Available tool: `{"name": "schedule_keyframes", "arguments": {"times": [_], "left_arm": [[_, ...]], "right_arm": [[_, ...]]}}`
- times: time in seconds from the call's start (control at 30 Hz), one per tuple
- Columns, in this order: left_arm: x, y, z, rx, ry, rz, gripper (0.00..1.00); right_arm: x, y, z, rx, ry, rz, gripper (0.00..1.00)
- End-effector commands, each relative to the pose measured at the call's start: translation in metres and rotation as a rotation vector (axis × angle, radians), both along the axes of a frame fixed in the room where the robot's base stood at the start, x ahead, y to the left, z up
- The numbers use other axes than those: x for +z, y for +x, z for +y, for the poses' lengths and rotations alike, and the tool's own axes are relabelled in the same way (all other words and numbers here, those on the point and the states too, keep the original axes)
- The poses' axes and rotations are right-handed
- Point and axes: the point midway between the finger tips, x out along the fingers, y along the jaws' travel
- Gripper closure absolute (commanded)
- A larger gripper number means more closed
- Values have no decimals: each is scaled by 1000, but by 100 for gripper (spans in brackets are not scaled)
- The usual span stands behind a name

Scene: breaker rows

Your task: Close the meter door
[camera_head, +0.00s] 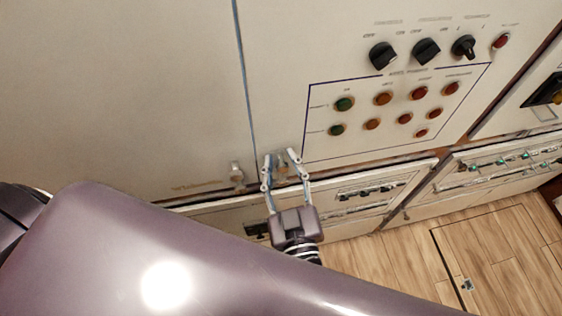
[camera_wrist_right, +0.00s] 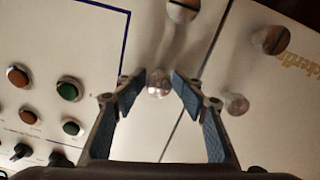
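Two pale cabinet panels meet at a thin vertical seam in the head view: a plain left panel (camera_head: 110,90) and a right panel (camera_head: 300,50) with buttons and dials. I cannot tell which is the meter door; both look about flush. My right gripper (camera_head: 280,154) is open at the lower corner of the right panel, beside the seam. In the right wrist view its fingers (camera_wrist_right: 158,90) stand apart on either side of a small round knob (camera_wrist_right: 158,82). I cannot tell if they touch it. My left gripper is not in view.
Other knobs (camera_wrist_right: 237,104) are close by in the right wrist view. Black rotary dials (camera_head: 383,55) and coloured buttons (camera_head: 383,98) stick out of the right panel. Below are lower panels with breaker rows (camera_head: 370,190). The wooden floor (camera_head: 400,270) is clear at bottom right.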

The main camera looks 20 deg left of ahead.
Motion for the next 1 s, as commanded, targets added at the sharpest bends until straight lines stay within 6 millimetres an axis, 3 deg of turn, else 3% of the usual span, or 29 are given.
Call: {"name": "schedule_keyframes", "arguments": {"times": [0.37,0.8,1.0], "left_arm": [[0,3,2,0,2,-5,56],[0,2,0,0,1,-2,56],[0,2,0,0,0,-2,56]], "right_arm": [[-3,-12,-8,-1,-3,7,63],[-2,-84,-49,1,-1,6,63],[-1,-101,-59,0,-1,0,63]]}}
